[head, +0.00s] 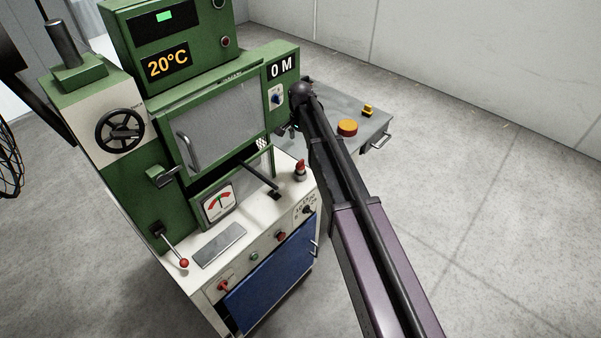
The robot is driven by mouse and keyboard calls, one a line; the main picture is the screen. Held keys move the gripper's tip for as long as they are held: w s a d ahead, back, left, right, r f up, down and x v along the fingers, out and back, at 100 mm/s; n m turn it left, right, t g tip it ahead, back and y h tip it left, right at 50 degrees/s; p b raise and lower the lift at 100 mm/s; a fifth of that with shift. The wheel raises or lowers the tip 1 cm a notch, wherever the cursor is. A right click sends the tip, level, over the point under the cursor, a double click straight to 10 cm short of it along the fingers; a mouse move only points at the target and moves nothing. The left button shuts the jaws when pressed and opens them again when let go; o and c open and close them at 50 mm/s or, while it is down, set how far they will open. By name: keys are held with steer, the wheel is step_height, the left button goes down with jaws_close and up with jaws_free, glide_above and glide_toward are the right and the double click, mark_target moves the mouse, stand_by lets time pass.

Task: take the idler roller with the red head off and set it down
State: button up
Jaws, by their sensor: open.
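A small upright piece with a red head (300,167) and a darker body stands at the right end of the machine's white worktop. It looks like the idler roller, but it is too small to be sure. My arm crosses the view from the lower right up to a dark wrist joint at the machine's right side. My gripper (284,129) shows only as a small dark part beside the green housing, mostly hidden by the arm. It is open, apart from the red-headed piece and above it in the picture.
The green machine (188,113) has a closed window door, a handwheel (120,130) and a red-knobbed lever (183,263). A grey side table (325,97) holds an orange disc (347,128) and a small yellow item (368,109). The floor at right is clear.

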mark_target(300, 161)
steer(key=shift+f+b, duration=3.2)
steer(key=shift+f, duration=0.35)
steer(key=shift+f, duration=0.1)
steer(key=shift+s+f+b, duration=0.15)
steer(key=shift+f+b, duration=1.1)
steer(key=shift+b, duration=0.05)
steer(key=shift+s+f+b, duration=0.1)
steer(key=shift+f+b, duration=1.15)
steer(key=shift+b, duration=0.05)
jaws_close()
